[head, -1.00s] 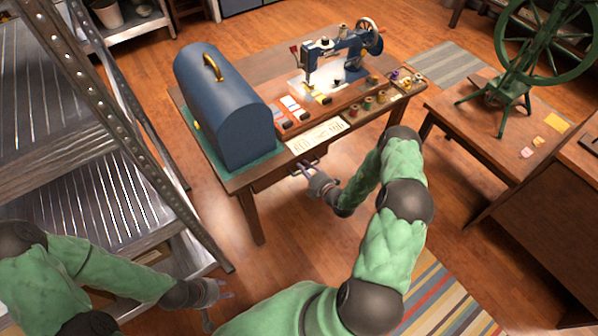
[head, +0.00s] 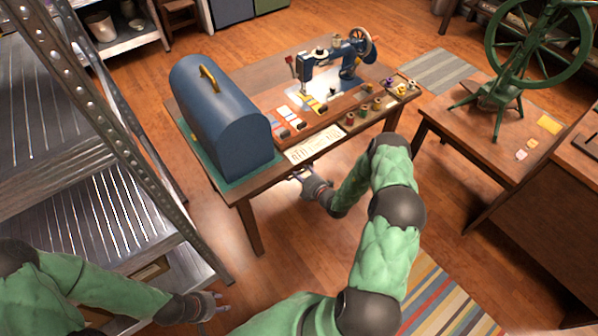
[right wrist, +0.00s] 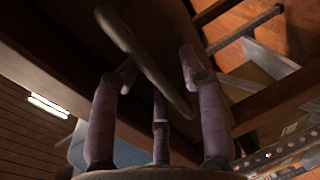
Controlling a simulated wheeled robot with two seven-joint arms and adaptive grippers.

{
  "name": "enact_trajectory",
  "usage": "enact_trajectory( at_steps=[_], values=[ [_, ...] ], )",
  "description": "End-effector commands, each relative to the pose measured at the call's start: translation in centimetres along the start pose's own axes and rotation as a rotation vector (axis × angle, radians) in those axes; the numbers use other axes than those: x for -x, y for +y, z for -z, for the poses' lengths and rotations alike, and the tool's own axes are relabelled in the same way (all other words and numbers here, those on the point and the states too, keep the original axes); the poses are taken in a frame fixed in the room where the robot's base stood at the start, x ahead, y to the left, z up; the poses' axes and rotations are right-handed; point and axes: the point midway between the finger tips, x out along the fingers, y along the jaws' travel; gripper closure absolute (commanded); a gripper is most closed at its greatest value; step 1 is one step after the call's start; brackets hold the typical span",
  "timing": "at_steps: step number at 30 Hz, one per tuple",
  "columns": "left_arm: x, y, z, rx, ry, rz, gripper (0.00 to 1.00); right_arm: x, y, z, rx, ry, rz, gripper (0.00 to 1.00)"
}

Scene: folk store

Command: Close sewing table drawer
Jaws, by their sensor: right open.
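The wooden sewing table (head: 225,185) stands in the middle of the head view. Its drawer is mostly hidden under the front edge there, so I cannot tell how far out it sits. In the right wrist view a curved bar handle (right wrist: 150,62) crosses a dark wooden front (right wrist: 80,40). My right gripper (head: 300,174) is at the table's front edge. Its open fingers (right wrist: 160,85) are around or beside the handle; contact is unclear. My left gripper (head: 221,301) is open and empty, low beside the metal shelf.
A blue domed case (head: 220,125) and a blue sewing machine (head: 325,65) stand on the table, with thread spools near its right end. A metal shelf (head: 70,190) is at left. A green spinning wheel (head: 500,95) stands on another table at right.

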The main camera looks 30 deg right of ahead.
Motion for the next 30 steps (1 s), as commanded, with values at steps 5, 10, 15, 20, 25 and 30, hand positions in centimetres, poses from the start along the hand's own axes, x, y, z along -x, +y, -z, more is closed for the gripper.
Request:
enact_trajectory(
  at_steps=[5, 10, 15, 20, 25, 30],
  values=[
    [0.0, 0.0, 0.0, 0.000, 0.000, 0.000, 0.60, -0.1, 0.3, -0.1, 0.004, 0.001, -0.006, 0.57],
    [0.0, 0.0, 0.0, 0.000, 0.000, 0.000, 0.60, 1.1, 0.2, -0.1, 0.002, 0.000, -0.003, 0.57],
    [0.0, 0.0, 0.0, 0.000, 0.000, 0.000, 0.60, 4.2, 0.1, -0.2, 0.000, -0.002, 0.000, 0.57],
    [0.0, 0.0, 0.0, 0.000, 0.000, 0.000, 0.60, 7.4, 0.0, -0.2, -0.001, -0.003, 0.001, 0.57],
    [0.0, 0.0, 0.0, 0.000, 0.000, 0.000, 0.60, 10.2, 0.0, -0.1, -0.001, -0.002, 0.000, 0.57],
    [0.0, 0.0, 0.0, 0.000, 0.000, 0.000, 0.60, 11.7, 0.0, -0.1, -0.001, -0.001, 0.001, 0.57]
  ],
)
